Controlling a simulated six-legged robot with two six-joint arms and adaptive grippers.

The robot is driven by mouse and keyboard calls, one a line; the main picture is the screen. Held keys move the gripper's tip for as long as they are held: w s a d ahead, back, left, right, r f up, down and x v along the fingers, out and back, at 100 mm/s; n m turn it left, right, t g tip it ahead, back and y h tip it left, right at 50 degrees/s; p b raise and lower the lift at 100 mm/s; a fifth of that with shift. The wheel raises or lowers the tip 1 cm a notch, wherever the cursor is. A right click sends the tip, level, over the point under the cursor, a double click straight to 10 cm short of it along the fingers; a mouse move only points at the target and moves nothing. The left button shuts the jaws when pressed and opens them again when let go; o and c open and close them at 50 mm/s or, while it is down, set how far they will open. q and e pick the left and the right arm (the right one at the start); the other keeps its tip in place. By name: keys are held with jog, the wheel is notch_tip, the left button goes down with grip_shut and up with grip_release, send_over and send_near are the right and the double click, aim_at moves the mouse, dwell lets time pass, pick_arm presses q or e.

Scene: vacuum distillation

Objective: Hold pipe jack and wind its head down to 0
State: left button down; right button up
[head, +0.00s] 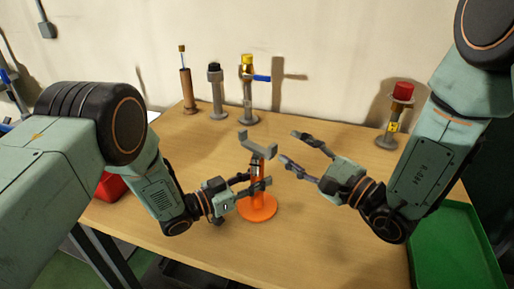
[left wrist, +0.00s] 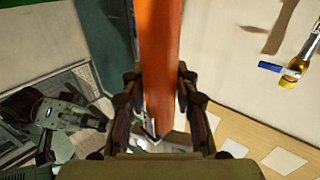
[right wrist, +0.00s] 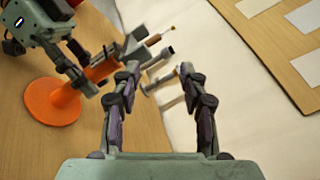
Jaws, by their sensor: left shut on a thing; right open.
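The pipe jack stands upright on the table, with a round orange base (head: 258,209), an orange column and a grey V-shaped head (head: 257,146). My left gripper (head: 259,182) is shut on the orange column, below the head. In the left wrist view the column (left wrist: 160,55) runs between its two fingers. My right gripper (head: 289,147) is open and empty, just right of the head, its fingers pointing toward it. In the right wrist view the orange base (right wrist: 52,103) is at left. The head there is near the right gripper's fingertips and partly hidden.
At the back of the table stand a brown post (head: 187,92), a grey stand with a dark top (head: 216,95) and a yellow-topped stand with a blue handle (head: 248,90). A red-topped stand (head: 398,110) is at right. A green tray (head: 450,250) lies at lower right.

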jog(key=s+f+m, duration=0.1)
jog(key=f+m, duration=0.1)
jog(key=m, duration=0.3)
jog(key=m+g, duration=0.2)
jog(key=m, duration=0.3)
send_near(243, 141)
jog(key=shift+y, duration=0.3)
jog(key=x, duration=0.4)
jog(key=f+x, duration=0.1)
jog(key=x, duration=0.1)
jog(key=shift+w+d, duration=0.25)
jog(key=shift+w, duration=0.05)
grip_shut()
